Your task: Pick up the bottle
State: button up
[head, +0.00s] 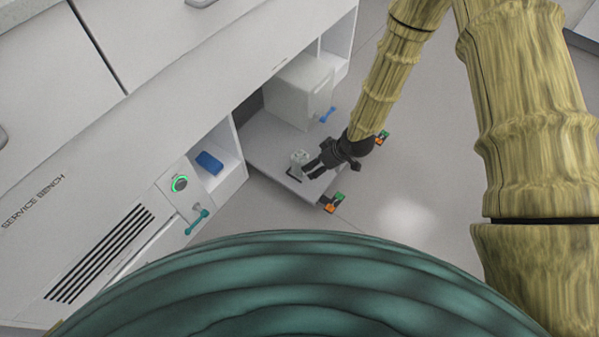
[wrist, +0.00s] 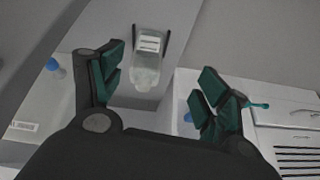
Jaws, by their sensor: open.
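The bottle (wrist: 147,62) is small, pale and translucent, with a white label. In the wrist view it shows between my two fingers, nearer the left one, with dark rails close beside it. In the head view the bottle (head: 297,158) sits on a low grey platform (head: 262,150), just left of my fingertips. My gripper (head: 307,172) is open. In the wrist view its green-padded fingers (wrist: 160,82) are spread with nothing held between them. I cannot tell how much gap is left between the fingers and the bottle.
A white box (head: 297,90) with a blue handle (head: 327,115) stands behind the bottle. The service bench (head: 120,185) is at left, with a blue item (head: 209,162) in an open bay and a teal lever (head: 197,222). The floor (head: 420,180) at right is clear.

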aim_at(307, 160)
jog(key=shift+n, duration=0.7)
jog(key=w+f+b, duration=0.1)
jog(key=w+a+b, duration=0.1)
jog(key=w+a+f+b, duration=0.1)
jog(key=w, duration=0.1)
jog(key=shift+f, duration=0.35)
jog(key=shift+b+x, duration=1.4)
jog(key=shift+x, duration=1.35)
jog(key=shift+b+x, duration=1.85)
jog(key=shift+x, duration=0.65)
jog(key=shift+w+r, duration=0.1)
jog(key=shift+w, duration=0.05)
jog(key=c, duration=1.2)
